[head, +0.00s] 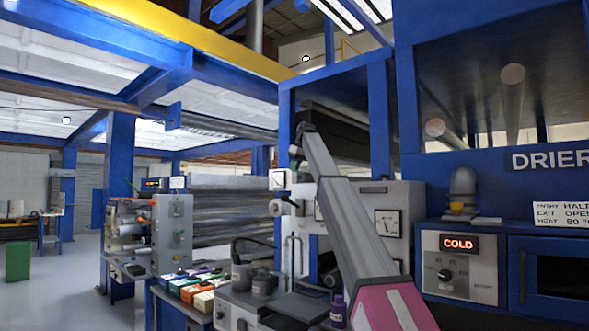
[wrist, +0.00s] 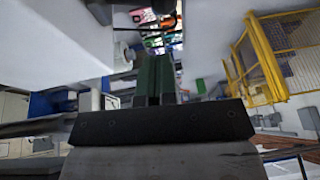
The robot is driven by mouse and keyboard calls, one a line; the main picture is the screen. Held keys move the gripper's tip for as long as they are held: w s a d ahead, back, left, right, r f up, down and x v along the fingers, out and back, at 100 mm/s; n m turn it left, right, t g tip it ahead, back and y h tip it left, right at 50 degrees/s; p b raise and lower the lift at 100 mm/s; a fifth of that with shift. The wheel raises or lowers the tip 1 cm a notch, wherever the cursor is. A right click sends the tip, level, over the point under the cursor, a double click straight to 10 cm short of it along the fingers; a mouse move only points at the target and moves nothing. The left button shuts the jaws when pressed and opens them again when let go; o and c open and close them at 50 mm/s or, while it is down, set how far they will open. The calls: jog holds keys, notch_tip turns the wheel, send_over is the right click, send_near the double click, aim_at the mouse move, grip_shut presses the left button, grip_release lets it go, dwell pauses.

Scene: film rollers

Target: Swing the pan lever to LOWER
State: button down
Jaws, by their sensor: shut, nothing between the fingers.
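My gripper (wrist: 157,58) shows in the wrist view as two dark green fingers, held together with nothing between them. Just past the fingertips a thin dark rod (wrist: 146,28) crosses the view; I cannot tell whether it is the pan lever or whether the fingers touch it. In the head view my arm rises from the lower right, and its far end hides part of the machine. A small dark knob (head: 291,201) sticks out beside a white box left of the arm; I cannot tell if it belongs to the lever. No LOWER label is readable.
Coloured containers (head: 190,284) and dark jars (head: 262,281) stand on the bench at lower middle. The blue drier (head: 545,160) with its COLD display (head: 459,244) fills the right. A yellow railing (wrist: 262,55) shows in the wrist view. Open floor lies at far left.

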aim_at(285, 196)
jog(key=x, duration=1)
jog(key=shift+s+f, duration=0.35)
jog(key=shift+s+a+f+n+t+h, duration=0.2)
jog(key=shift+s+f+t+h, duration=0.1)
jog(key=shift+f+t+h, duration=0.25)
jog(key=shift+s+a+f+n+t+h, duration=0.1)
jog(key=shift+s+a+f+t+h, duration=0.2)
jog(key=shift+t, duration=0.35)
jog(key=shift+s+f, duration=0.2)
jog(key=shift+f, duration=0.3)
notch_tip(285, 196, down, 9)
jog(key=s+a+n+t+h, duration=0.1)
jog(key=t+h, duration=0.2)
jog(key=t, duration=0.1)
jog(key=shift+t, duration=0.4)
jog(key=shift+s+f, duration=0.1)
jog(key=shift+f, duration=0.05)
